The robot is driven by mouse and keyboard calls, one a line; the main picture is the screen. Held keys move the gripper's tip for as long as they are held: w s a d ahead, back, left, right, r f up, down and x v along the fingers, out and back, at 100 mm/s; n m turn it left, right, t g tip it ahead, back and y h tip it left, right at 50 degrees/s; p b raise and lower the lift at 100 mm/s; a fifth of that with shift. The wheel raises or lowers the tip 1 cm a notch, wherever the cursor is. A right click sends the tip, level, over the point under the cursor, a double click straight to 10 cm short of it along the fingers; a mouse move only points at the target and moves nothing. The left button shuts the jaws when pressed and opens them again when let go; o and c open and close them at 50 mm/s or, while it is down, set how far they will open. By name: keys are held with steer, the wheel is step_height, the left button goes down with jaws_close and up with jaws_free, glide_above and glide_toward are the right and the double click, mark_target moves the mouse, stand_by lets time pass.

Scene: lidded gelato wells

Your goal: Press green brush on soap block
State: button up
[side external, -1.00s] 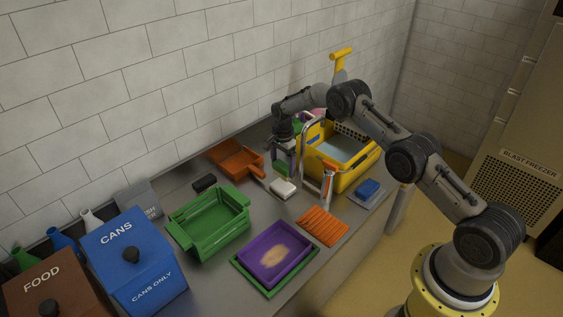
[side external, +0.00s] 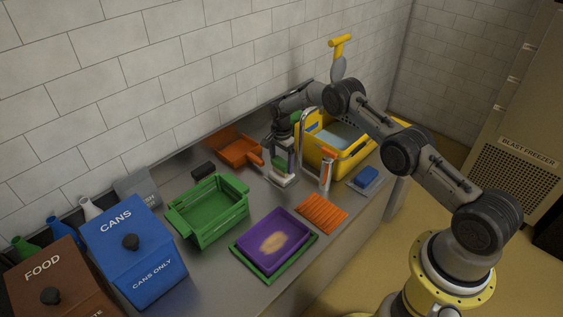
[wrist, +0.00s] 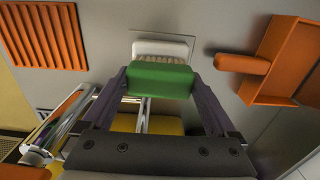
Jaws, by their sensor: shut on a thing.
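My gripper (wrist: 160,98) is shut on the green brush (wrist: 160,80), with one finger on each side of its green back. The brush also shows small in the side external view (side external: 279,163), partly hidden by my fingers. Its pale bristles face the white soap block (wrist: 161,47), which lies on the counter. In the side external view the soap block (side external: 289,182) is directly under my gripper and partly covered by it. The bristles overlap the soap in the wrist view; I cannot tell whether they touch it.
An orange dustpan (side external: 233,146) lies behind left. A chrome tap and an orange-topped bottle (side external: 327,172) stand close on the right, before the yellow basin (side external: 352,172). An orange ridged mat (side external: 321,211) and green bin (side external: 208,222) lie nearer the camera.

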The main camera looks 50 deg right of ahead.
mark_target(281, 161)
steer(key=shift+f, duration=0.4)
stand_by(0.4)
stand_by(0.4)
steer(key=shift+r, duration=3.5)
